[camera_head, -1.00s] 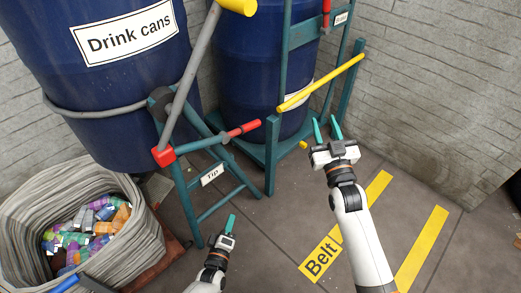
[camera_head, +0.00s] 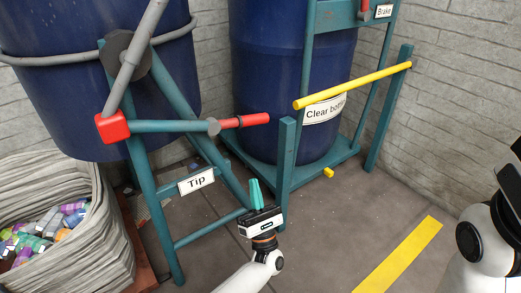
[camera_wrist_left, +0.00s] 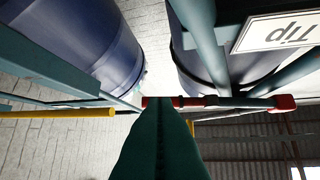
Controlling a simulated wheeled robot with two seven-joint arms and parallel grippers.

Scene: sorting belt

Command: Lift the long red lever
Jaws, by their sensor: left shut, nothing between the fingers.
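A red lever grip (camera_head: 246,121) sticks out to the right on the Tip stand, above the Tip sign (camera_head: 196,181). A teal bar joins it to a red block (camera_head: 112,126). My left gripper (camera_head: 256,188) is shut and empty, with its teal fingers pointing up. It is below the red grip and apart from it in the head view. In the left wrist view, the red grip (camera_wrist_left: 188,102) crosses just beyond the shut fingertips (camera_wrist_left: 155,108); contact cannot be told. My right arm shows at the right edge, but its gripper is out of view.
A yellow bar (camera_head: 350,86) and a teal post (camera_head: 286,160) stand right of my left gripper. A shorter red lever (camera_head: 362,10) is by the Brake sign (camera_head: 384,11). Blue barrels (camera_head: 285,80) stand behind. A basket of cans (camera_head: 95,240) is at lower left.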

